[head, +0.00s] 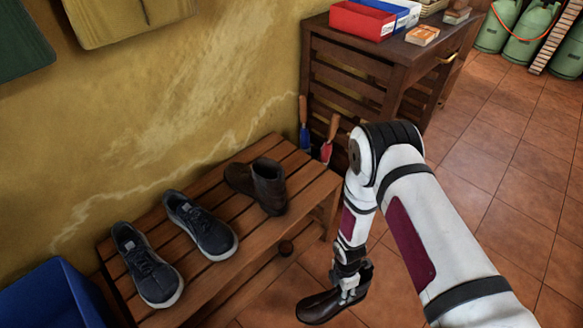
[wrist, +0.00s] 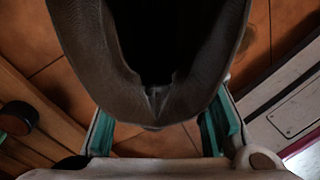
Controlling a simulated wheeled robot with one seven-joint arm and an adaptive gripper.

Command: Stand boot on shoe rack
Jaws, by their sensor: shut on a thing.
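The wooden slatted shoe rack (head: 312,172) stands against the yellow wall in the head view. A brown ankle boot (head: 270,190) stands on its right part, and two dark sneakers, one (head: 200,225) beside the other (head: 147,265), sit to its left. My gripper (head: 350,284) is right of and in front of the rack, shut on a second brown boot (head: 325,305). The held boot appears roughly upright, toe toward the lower left, apart from the rack top. In the wrist view its open shaft (wrist: 120,75) fills the middle, between the teal finger pads (wrist: 160,130).
A dark wooden cabinet (head: 335,70) with a red box (head: 362,20) stands behind the rack. Two hand tools, blue (head: 304,125) and red (head: 329,140), are between them. A blue bin (head: 55,298) is at lower left. The tiled floor (head: 520,175) at right is clear.

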